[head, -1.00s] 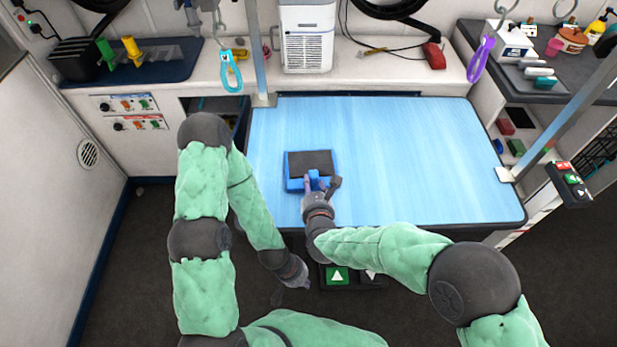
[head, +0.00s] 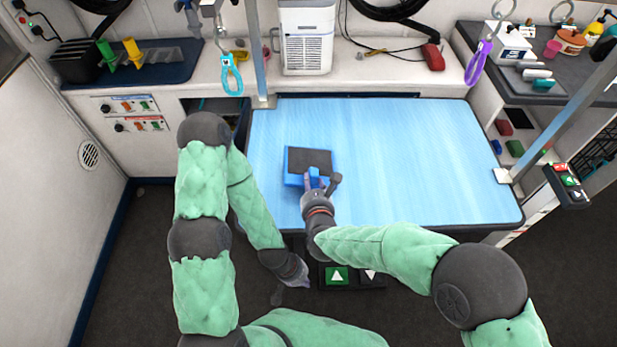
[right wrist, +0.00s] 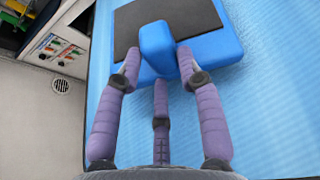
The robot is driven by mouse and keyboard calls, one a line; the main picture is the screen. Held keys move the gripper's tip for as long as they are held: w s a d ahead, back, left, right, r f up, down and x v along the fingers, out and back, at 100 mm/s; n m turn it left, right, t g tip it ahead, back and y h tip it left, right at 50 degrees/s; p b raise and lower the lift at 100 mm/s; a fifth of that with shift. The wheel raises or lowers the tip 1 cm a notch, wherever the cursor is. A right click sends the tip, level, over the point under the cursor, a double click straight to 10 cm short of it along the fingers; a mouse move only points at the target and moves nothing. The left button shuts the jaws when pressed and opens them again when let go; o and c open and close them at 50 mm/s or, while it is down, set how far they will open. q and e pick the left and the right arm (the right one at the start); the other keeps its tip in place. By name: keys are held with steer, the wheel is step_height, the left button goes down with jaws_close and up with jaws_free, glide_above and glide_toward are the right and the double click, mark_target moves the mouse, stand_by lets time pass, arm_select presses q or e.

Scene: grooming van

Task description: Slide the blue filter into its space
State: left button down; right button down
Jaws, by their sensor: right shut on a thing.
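The blue filter (head: 293,181) is a flat block with a dark panel on top and a blue grip at its near edge. It is over the left part of the blue table top (head: 420,160); I cannot tell whether it touches it. My right gripper (head: 318,186) is shut on its grip. In the right wrist view, the purple fingers (right wrist: 158,60) close around the grip of the filter (right wrist: 222,47). My left gripper (head: 300,279) hangs low before the table, away from the filter; its fingers are too small to read. I cannot make out the filter's space.
A white box-shaped unit with a vent (head: 306,40) stands on the back counter. A dark opening (head: 222,106) lies left of the table. Posts rise at the table's back left and right. A shelf (head: 518,135) at right holds red and green blocks. Most of the table is clear.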

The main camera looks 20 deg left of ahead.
steer(key=shift+r+p, duration=0.6)
steer(key=shift+r, duration=0.8)
